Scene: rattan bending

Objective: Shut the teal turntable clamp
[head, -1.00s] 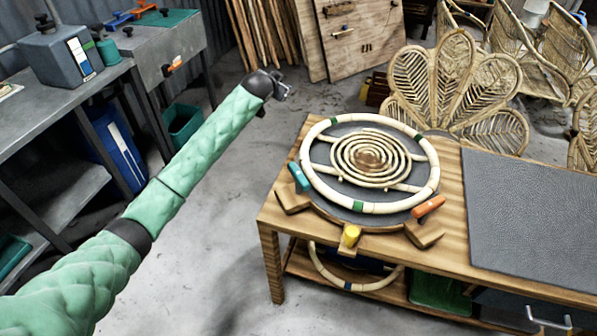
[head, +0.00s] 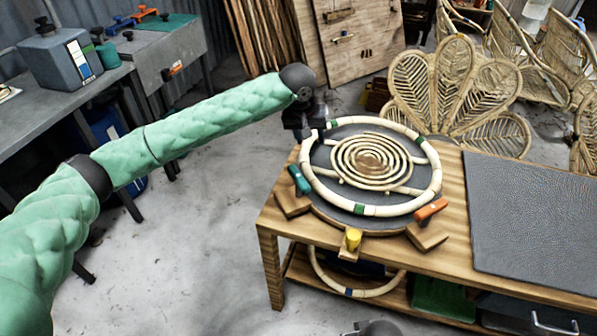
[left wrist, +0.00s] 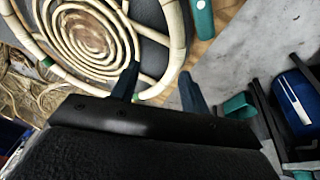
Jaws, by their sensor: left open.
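The teal turntable clamp (head: 299,180) sits at the left edge of the round turntable (head: 325,203), its lever tilted beside the rattan ring; I cannot tell how its foot sits. In the left wrist view the teal clamp (left wrist: 200,18) shows at the top edge, partly cut off. My left gripper (head: 318,134) is open and empty above the turntable's back left rim, behind the teal clamp and apart from it. In the left wrist view its two fingers (left wrist: 160,84) are spread near the pale ring. My right gripper's fingers are not visible.
The pale rattan ring (head: 389,209) with a spiral (head: 371,160) lies on the turntable. An orange clamp (head: 431,209) and a yellow clamp (head: 352,239) are at its right and front. A dark mat (head: 530,215) covers the bench's right. Open floor lies left of the bench.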

